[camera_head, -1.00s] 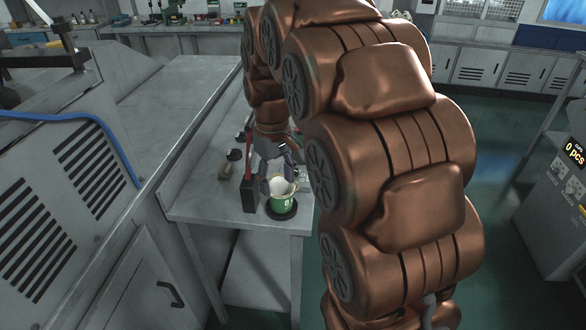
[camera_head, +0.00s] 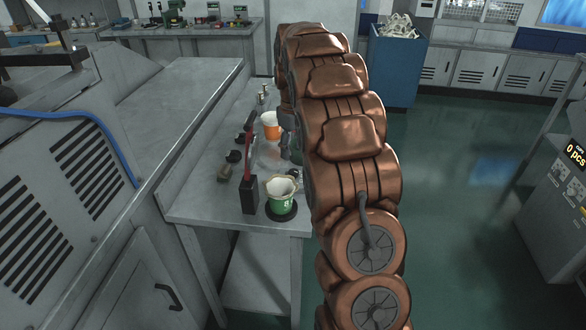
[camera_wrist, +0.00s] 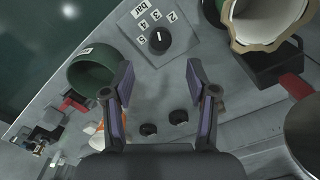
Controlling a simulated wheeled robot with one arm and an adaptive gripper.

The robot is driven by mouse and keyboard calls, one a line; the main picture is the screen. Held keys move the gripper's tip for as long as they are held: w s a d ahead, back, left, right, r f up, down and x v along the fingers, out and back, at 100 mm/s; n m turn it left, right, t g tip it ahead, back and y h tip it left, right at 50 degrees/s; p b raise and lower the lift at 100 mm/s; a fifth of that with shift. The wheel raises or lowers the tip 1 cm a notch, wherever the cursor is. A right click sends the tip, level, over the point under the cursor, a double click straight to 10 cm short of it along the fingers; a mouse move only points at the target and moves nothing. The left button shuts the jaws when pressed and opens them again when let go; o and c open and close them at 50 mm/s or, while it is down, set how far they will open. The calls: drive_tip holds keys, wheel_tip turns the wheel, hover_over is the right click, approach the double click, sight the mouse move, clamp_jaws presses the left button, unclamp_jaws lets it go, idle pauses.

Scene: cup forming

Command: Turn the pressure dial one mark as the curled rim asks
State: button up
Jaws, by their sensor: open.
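The pressure dial is a dark round knob (camera_wrist: 154,40) with a white pointer line, in the upper middle of the wrist view. Number marks and a "bar" label (camera_wrist: 140,8) lie around its far side; the pointer seems to face about the 3. My gripper (camera_wrist: 158,66) is open and empty, its fingers either side of the space just below the knob, not touching it. The green cup (camera_head: 281,200) stands upright on a dark disc (camera_head: 290,215) in the head view. Its pale rim (camera_wrist: 272,42) looks wavy and uneven in the wrist view. My arm hides the dial in the head view.
An orange cup (camera_head: 270,119) stands farther back on the bench. A black block with a red upright (camera_head: 249,195) stands left of the green cup. A green ring-like container (camera_wrist: 92,68) is left of the knob in the wrist view. The bench's front left (camera_head: 205,206) is clear.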

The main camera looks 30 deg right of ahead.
sight(293, 171)
wheel_tip(293, 171, down, 6)
drive_tip(key=shift+s+f+p, duration=0.1)
drive_tip(key=shift+f+p, duration=0.05)
drive_tip(key=shift+p, duration=0.65)
drive_tip(key=shift+f, duration=0.6)
drive_tip(key=shift+c, duration=0.3)
clamp_jaws()
